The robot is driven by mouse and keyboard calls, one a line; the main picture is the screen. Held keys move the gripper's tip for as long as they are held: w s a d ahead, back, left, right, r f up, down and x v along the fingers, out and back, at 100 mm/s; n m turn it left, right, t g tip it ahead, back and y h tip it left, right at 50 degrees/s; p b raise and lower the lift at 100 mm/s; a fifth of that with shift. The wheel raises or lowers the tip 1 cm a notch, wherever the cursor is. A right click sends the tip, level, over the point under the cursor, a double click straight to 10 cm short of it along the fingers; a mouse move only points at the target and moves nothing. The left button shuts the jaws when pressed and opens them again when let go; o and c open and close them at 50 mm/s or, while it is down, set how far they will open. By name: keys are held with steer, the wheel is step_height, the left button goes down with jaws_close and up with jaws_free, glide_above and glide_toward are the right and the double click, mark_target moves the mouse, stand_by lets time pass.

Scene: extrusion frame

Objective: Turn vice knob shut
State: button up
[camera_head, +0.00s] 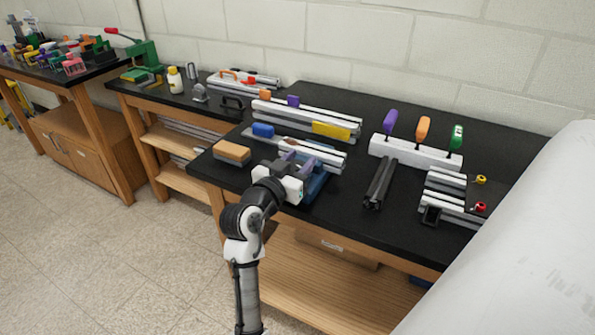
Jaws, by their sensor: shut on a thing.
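A blue vice (318,186) stands near the front edge of the black bench, with grey parts on top of it. My arm reaches up from the bottom of the view, and my gripper (292,192) is at the vice's front left side. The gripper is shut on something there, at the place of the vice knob. The knob itself is hidden behind my wrist and gripper, so its turn angle cannot be seen. How wide the vice jaws stand is also too small to tell.
The black bench top (335,215) holds a tan block (232,152), extrusion rails with a blue block (263,130) and a yellow block (331,130), dark bars (380,183), and a white rack (415,153) with coloured handles. A large white surface (510,250) fills the lower right.

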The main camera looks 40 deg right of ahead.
steer(key=shift+m+g, duration=0.3)
steer(key=shift+g, duration=0.2)
steer(key=shift+r, duration=0.1)
steer(key=o, duration=1)
steer(key=b+v, duration=0.4)
steer(key=v, duration=0.9)
steer(key=shift+s+a, duration=0.15)
steer(key=shift+a, duration=0.25)
